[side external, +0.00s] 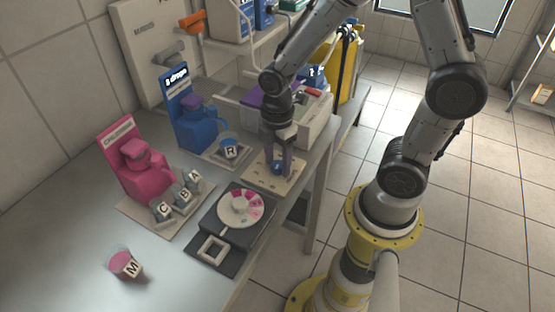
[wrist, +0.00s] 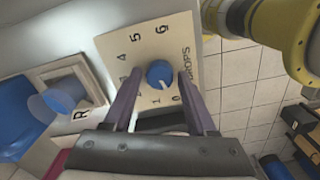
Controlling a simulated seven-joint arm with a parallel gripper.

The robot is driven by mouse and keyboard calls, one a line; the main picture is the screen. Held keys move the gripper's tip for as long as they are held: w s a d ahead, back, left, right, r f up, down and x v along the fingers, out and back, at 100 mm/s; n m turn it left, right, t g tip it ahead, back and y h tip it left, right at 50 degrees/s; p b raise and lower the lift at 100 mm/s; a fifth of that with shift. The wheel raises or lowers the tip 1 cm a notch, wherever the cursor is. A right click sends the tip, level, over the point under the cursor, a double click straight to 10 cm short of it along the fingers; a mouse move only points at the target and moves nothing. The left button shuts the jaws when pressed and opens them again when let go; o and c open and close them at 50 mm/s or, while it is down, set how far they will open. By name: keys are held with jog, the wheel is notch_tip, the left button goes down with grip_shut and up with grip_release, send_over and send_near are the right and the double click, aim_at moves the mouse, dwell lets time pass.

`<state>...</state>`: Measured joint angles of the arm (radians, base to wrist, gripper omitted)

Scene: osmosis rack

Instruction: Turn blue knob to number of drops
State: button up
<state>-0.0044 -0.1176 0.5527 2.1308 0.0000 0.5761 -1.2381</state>
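The blue knob (wrist: 160,74) sits on a cream dial plate (wrist: 150,44) marked DROPS, with numbers including 0, 1, 4, 5 and 6 around it. Its exact setting is hard to read. My gripper (wrist: 159,76) is open, with one purple finger on each side of the knob and gaps between. In the side view my gripper (side external: 278,160) points down over the dial plate (side external: 262,178), and the knob (side external: 277,168) shows partly between the fingers. A blue dispenser (side external: 193,125) has a sign (side external: 177,77) reading "drops" after a digit too small to read surely.
A pink dispenser (side external: 142,170) has cups A, B and C in front. A black device with a white and pink wheel (side external: 240,208) lies near the dial. A pink-topped cup M (side external: 126,265) stands at front left.

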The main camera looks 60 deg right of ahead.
grip_shut()
jog(key=m, duration=0.4)
jog(key=shift+m, duration=0.3)
jog(key=m, duration=0.5)
jog(key=shift+w, duration=0.1)
jog(key=m, duration=0.5)
jog(key=shift+m, duration=0.4)
jog(key=m, duration=0.5)
jog(key=shift+d+r, duration=0.1)
jog(key=shift+m, duration=0.3)
